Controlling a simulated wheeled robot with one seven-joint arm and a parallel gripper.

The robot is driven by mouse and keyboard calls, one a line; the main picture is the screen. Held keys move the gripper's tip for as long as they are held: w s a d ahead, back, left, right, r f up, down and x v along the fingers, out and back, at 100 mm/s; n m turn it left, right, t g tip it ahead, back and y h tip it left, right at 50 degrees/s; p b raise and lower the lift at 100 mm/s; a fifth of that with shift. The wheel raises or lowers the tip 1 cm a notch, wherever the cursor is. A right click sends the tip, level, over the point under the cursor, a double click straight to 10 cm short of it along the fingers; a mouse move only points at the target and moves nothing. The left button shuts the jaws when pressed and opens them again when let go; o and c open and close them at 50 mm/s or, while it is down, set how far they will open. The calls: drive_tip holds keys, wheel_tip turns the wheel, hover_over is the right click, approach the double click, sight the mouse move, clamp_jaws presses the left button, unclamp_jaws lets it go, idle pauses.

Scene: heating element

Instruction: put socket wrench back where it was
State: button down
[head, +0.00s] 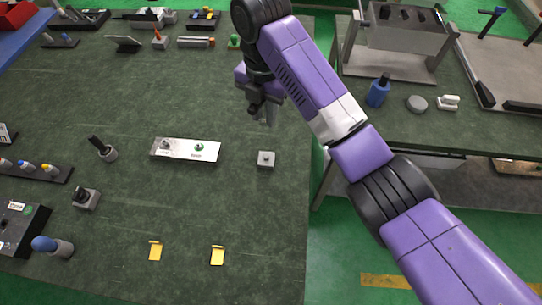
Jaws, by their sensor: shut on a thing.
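My gripper (263,113) points down over the right part of the dark green worktable (130,215), near its right edge. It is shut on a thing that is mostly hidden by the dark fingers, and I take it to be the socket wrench. Its shape cannot be made out at this size. A small grey block (266,159) with a dot on top stands on the table below the gripper in the picture.
A black-handled piece (103,148) and a grey block with a black knob (86,198) stand at left. Two yellow clips (155,251) (217,255) lie at the front. Tools line the back. A second table at right holds a blue bottle (379,90). The table's middle front is clear.

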drive_tip(key=b, duration=0.3)
hover_over(266, 159)
wheel_tip(266, 159, down, 13)
drive_tip(key=shift+r, duration=0.1)
drive_tip(key=shift+f+p, duration=0.4)
drive_tip(key=shift+f, duration=2.25)
drive_tip(key=shift+f, duration=0.1)
drive_tip(key=c, duration=1.1)
unclamp_jaws()
wheel_tip(266, 159, up, 12)
drive_tip(key=shift+w+r+b, duration=0.1)
drive_tip(key=shift+r+b, duration=0.05)
drive_tip(key=shift+b, duration=0.45)
